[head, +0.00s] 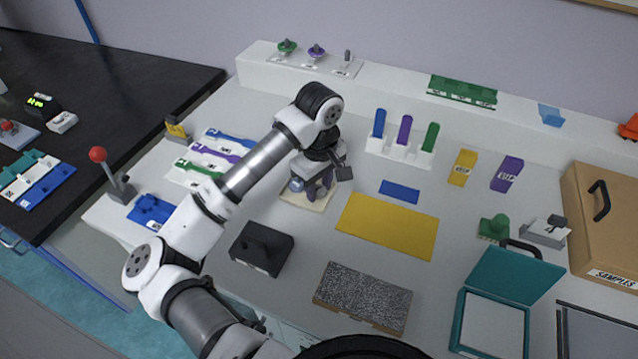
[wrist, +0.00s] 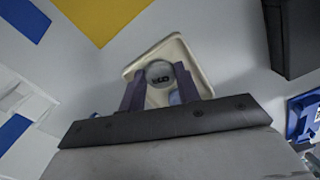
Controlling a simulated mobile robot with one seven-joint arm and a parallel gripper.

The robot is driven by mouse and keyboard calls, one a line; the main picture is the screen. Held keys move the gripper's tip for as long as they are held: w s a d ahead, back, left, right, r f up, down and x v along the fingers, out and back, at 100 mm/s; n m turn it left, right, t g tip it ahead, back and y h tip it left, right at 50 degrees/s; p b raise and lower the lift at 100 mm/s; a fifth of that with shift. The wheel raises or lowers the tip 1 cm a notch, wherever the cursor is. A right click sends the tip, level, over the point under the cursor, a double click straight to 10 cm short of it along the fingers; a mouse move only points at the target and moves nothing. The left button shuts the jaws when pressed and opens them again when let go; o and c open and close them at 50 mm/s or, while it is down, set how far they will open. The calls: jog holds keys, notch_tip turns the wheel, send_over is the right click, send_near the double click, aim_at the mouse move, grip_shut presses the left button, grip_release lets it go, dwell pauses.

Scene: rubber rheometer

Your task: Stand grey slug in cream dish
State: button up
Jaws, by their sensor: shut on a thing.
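The cream dish (head: 318,208) lies on the white bench under my gripper (head: 314,188), its middle partly hidden by the fingers. In the wrist view the cream dish (wrist: 172,43) shows as a rounded square tray with a raised rim. My gripper (wrist: 159,76) has its two purple fingers shut on the grey slug (wrist: 159,70), seen end-on as a round grey face with a dark mark. The slug is over the inside of the dish; I cannot tell whether it touches the floor. A bluish thing (wrist: 175,97) shows beside it, inside the dish outline.
A black block (head: 262,248) stands in front of the dish and a yellow mat (head: 387,226) lies to its right. Purple and green strips in white holders (head: 205,160) lie to the left. A rack of coloured strips (head: 399,150) stands behind. A speckled block (head: 363,295) is nearer me.

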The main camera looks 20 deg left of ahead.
aim_at(319, 190)
jog(key=shift+f, duration=0.15)
jog(key=o, duration=0.7)
jog(key=shift+r, duration=0.2)
notch_tip(319, 190, up, 12)
jog(key=b, duration=0.3)
